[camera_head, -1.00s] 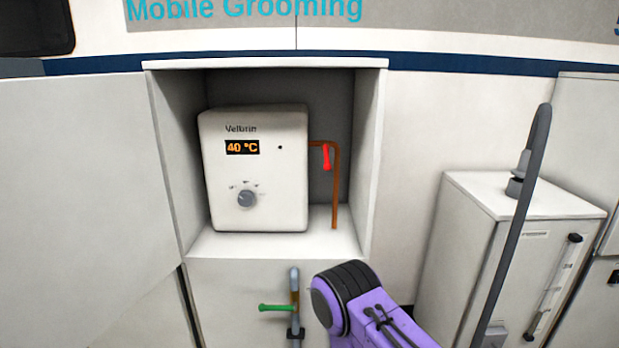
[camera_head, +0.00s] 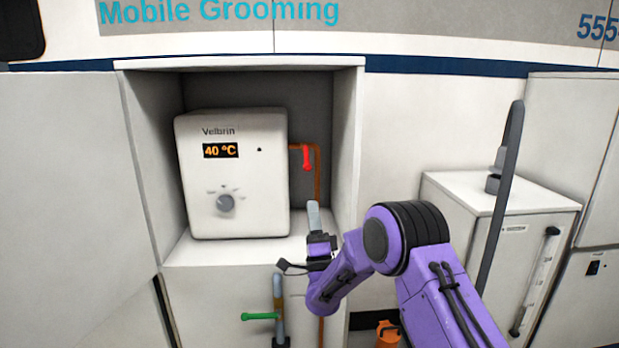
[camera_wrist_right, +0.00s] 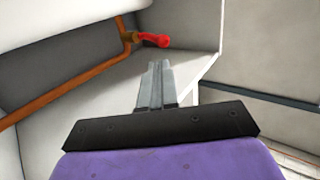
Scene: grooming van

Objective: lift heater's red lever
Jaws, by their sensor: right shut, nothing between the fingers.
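The white heater (camera_head: 235,180) stands in an open wall compartment, its display reading 40 °C. Its red lever (camera_head: 307,158) hangs down from a copper pipe (camera_head: 318,170) on the heater's right side. In the right wrist view the red lever (camera_wrist_right: 155,40) shows at the top, beyond the fingertips. My right gripper (camera_head: 314,206) points up at the compartment's front opening, below the lever and apart from it. In the right wrist view the right gripper's fingers (camera_wrist_right: 156,66) are together with nothing between them. My left gripper is out of view.
The compartment's right wall (camera_head: 348,150) stands close beside my right gripper. A green-handled valve (camera_head: 260,317) is below the compartment. A white cabinet (camera_head: 500,225) and a dark grey post (camera_head: 503,190) stand at the right.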

